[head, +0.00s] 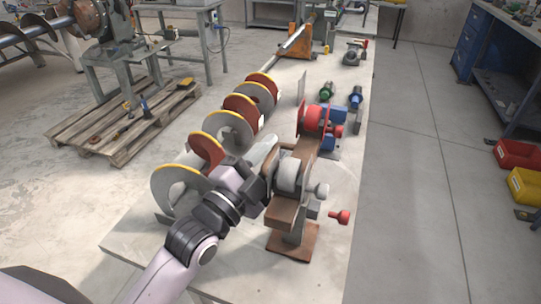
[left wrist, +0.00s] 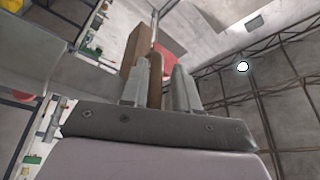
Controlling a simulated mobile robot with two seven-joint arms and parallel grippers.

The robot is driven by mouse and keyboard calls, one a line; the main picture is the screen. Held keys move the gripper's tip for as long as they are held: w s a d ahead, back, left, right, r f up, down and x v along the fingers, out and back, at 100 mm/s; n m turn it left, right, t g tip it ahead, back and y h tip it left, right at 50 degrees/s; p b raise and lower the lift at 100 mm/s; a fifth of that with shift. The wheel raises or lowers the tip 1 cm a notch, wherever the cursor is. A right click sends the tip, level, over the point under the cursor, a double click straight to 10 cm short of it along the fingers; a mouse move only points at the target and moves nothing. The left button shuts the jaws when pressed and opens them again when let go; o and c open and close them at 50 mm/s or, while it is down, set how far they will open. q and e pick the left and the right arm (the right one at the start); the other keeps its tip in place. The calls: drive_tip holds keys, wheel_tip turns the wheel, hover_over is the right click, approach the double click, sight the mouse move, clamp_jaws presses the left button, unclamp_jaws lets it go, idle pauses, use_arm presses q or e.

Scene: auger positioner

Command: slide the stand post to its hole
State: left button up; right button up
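In the head view a stand with a brown base plate (head: 293,243) is on the near part of the bench. It carries a brown block (head: 284,212), a grey wheel (head: 290,175) and a pale knob (head: 322,191). My left gripper (head: 268,176) reaches the left side of this stand, its fingers mostly hidden. In the left wrist view a narrow brown piece (left wrist: 155,73) lies between the two fingers, close to the left one; whether both press on it is unclear. Which part is the stand post, and its hole, I cannot make out. My right gripper is not visible.
The auger with yellow-edged flights (head: 228,129) lies along the bench to the left. A red wheel (head: 313,117) and blue block (head: 333,143) stand behind the stand. A loose red knob (head: 340,217) lies to the right. The bench's front (head: 150,238) is bare.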

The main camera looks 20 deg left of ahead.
use_arm(q)
drive_tip(key=shift+d, duration=0.1)
drive_tip(key=shift+s+f, duration=0.1)
drive_tip(key=shift+s, duration=0.15)
drive_tip(key=b+v, duration=0.1)
drive_tip(key=v, duration=0.5)
drive_tip(key=shift+s+a, duration=0.25)
drive_tip(key=shift+s, duration=0.05)
idle(0.4)
